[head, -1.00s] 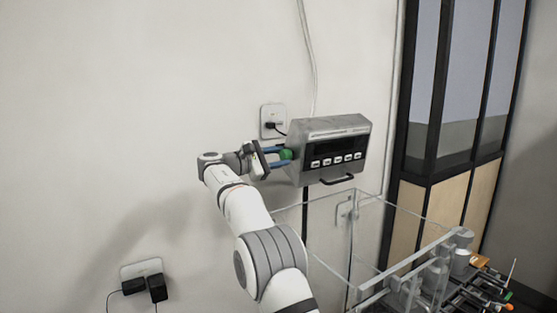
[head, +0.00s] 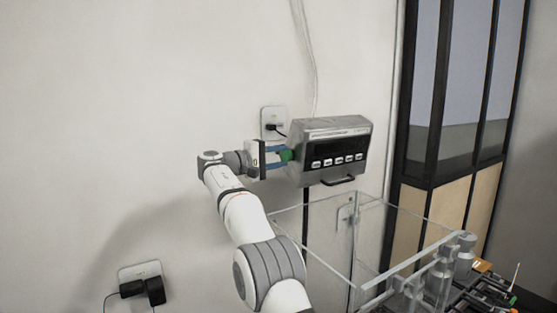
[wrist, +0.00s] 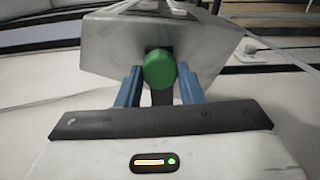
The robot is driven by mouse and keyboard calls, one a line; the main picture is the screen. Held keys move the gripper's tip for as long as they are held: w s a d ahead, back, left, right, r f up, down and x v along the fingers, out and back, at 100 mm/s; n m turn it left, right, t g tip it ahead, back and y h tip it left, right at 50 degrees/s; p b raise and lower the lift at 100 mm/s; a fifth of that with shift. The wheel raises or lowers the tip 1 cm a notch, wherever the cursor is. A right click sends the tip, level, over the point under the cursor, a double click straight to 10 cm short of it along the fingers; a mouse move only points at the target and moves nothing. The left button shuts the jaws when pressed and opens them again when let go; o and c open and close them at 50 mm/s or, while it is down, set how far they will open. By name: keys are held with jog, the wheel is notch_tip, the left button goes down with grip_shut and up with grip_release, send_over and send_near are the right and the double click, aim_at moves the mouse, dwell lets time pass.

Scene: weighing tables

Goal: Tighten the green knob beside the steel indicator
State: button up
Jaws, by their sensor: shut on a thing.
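The steel indicator (head: 338,135) is a grey box on the wall side, with a dark display, a row of pale buttons and a black handle below. The green knob (head: 287,155) sticks out of its left side. My gripper (head: 279,156) reaches it from the left, with its blue fingers on either side of the knob, shut on it. In the wrist view the round green knob (wrist: 159,68) faces me between the two blue fingers, in front of the grey side of the indicator (wrist: 205,50). The exact finger contact is hard to see.
A wall socket (head: 273,121) with a black plug sits just behind my gripper. A clear-walled enclosure (head: 385,222) stands below the indicator. Another socket with black plugs (head: 154,290) is at lower left. A dark-framed partition (head: 430,130) stands at right.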

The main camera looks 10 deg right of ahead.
dwell(0.4)
jog(key=o, duration=1)
jog(key=shift+c, duration=0.2)
jog(key=shift+a, duration=0.1)
jog(key=b+v, duration=0.1)
jog(key=v, duration=0.6)
jog(key=shift+a+b, duration=0.3)
